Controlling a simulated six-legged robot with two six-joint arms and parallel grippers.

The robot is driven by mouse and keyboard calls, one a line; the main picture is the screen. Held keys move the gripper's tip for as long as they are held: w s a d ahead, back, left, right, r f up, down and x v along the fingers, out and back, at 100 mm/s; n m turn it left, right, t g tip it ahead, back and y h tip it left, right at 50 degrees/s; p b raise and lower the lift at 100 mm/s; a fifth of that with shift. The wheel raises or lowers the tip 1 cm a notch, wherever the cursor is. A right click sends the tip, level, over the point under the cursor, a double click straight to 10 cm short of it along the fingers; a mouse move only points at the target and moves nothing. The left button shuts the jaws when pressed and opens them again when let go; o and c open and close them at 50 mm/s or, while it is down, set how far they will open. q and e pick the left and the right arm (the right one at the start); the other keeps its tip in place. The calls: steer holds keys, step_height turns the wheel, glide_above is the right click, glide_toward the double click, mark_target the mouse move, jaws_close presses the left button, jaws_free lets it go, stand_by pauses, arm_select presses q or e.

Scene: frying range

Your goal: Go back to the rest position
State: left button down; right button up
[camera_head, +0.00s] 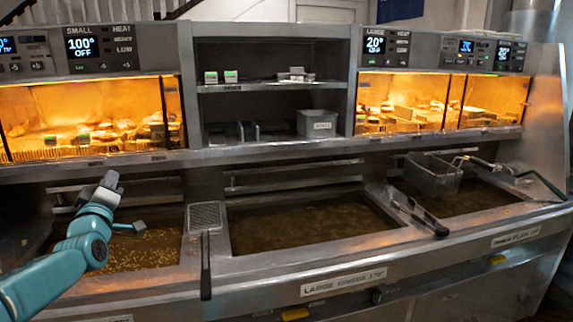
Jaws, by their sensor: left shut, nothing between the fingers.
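My left arm comes in from the left, teal with grey parts. My left gripper (108,184) is shut and empty, raised above the back of the left fryer vat (145,250). Pale bits float in the oil of that vat. It touches none of the tools on the range as far as I can see. My right gripper is not in the picture.
A skimmer (206,216) lies between the left and middle vats (310,222). Black-handled tongs (418,212) lie right of the middle vat. A wire basket (433,175) hangs over the right vat (470,198). Lit warming cabinets (85,118) and a shelf (270,86) stand behind.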

arm_select(q)
steer(key=w+d+f+m+g+h, duration=0.1)
steer(key=d+f+g+h, duration=0.15)
steer(key=f, duration=0.55)
steer(key=w+d+f+m+g+h, duration=0.1)
steer(key=d+f, duration=0.2)
steer(key=f, duration=0.5)
steer(key=s+d+f+m+g+h, duration=0.1)
steer(key=s+d+f+g, duration=0.15)
steer(key=f, duration=0.45)
steer(key=s+d+f+m+g+h, duration=0.1)
steer(key=s+d+f, duration=0.1)
steer(key=d+f, duration=0.35)
steer(key=s+d+f+m+g+h, duration=0.1)
steer(key=s+d+f, duration=0.1)
steer(key=f, duration=0.6)
steer(key=s+d+f+m+g+h, duration=0.2)
steer(key=s+d+f+g, duration=0.2)
steer(key=s+d+f, duration=0.5)
steer(key=s+d+f+m+g, duration=0.1)
steer(key=s+d+f+g, duration=0.1)
steer(key=s, duration=0.7)
steer(key=s+d+f+m+g+h, duration=0.1)
steer(key=s+d+f+g, duration=0.1)
steer(key=s+f, duration=0.3)
steer(key=s+d+f+m+g, duration=0.2)
steer(key=s+d+f+g, duration=0.1)
steer(key=s, duration=1)
steer(key=shift+f+g+h, duration=0.3)
steer(key=shift+f+h, duration=0.05)
